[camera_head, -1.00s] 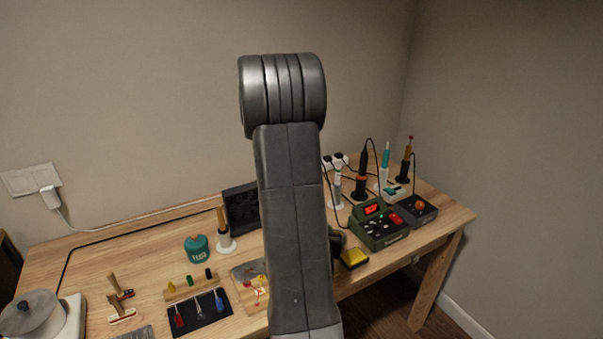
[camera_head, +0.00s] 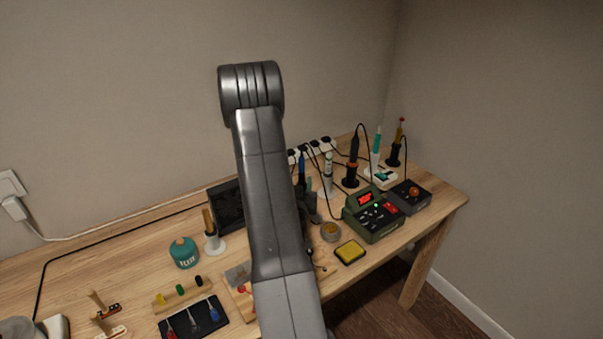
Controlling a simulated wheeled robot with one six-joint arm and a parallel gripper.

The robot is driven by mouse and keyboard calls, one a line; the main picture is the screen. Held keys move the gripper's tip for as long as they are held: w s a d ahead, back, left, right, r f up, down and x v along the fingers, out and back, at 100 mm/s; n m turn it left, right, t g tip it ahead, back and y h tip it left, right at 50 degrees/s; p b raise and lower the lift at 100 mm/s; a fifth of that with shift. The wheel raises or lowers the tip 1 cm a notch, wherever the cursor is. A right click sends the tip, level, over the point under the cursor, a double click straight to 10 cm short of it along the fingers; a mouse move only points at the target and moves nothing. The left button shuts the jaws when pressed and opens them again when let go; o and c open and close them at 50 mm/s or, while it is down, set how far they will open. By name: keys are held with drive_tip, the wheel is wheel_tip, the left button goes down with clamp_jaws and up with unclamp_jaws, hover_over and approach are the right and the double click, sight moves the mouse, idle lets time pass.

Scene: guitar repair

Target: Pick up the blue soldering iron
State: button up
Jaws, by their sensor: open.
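A blue soldering iron (camera_head: 302,166) stands upright toward the back of the workbench, just right of my arm. Its lower part is partly hidden by dark grey parts close to my arm. A teal-handled iron (camera_head: 377,142) stands farther right in a white base. My arm rises across the middle of the view, and its own links hide my gripper. I cannot make out its fingers or how far they are from the blue iron.
Near the blue iron are a whitish pen-like tool (camera_head: 328,172), a black-and-orange iron (camera_head: 352,165) and a power strip (camera_head: 318,147) with cables. A green soldering station (camera_head: 373,222), a round tin (camera_head: 330,231) and a yellow sponge (camera_head: 350,252) stand in front. The wall is close behind.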

sight(302, 173)
drive_tip(key=w, duration=0.1)
drive_tip(key=w+p, duration=0.1)
drive_tip(key=w, duration=0.1)
drive_tip(key=w+p, duration=0.1)
drive_tip(key=shift+w+d+r, duration=0.35)
drive_tip(key=shift+w+d, duration=0.05)
drive_tip(key=shift+w+f, duration=0.1)
drive_tip(key=shift+w, duration=0.3)
drive_tip(key=shift+c, duration=0.2)
clamp_jaws()
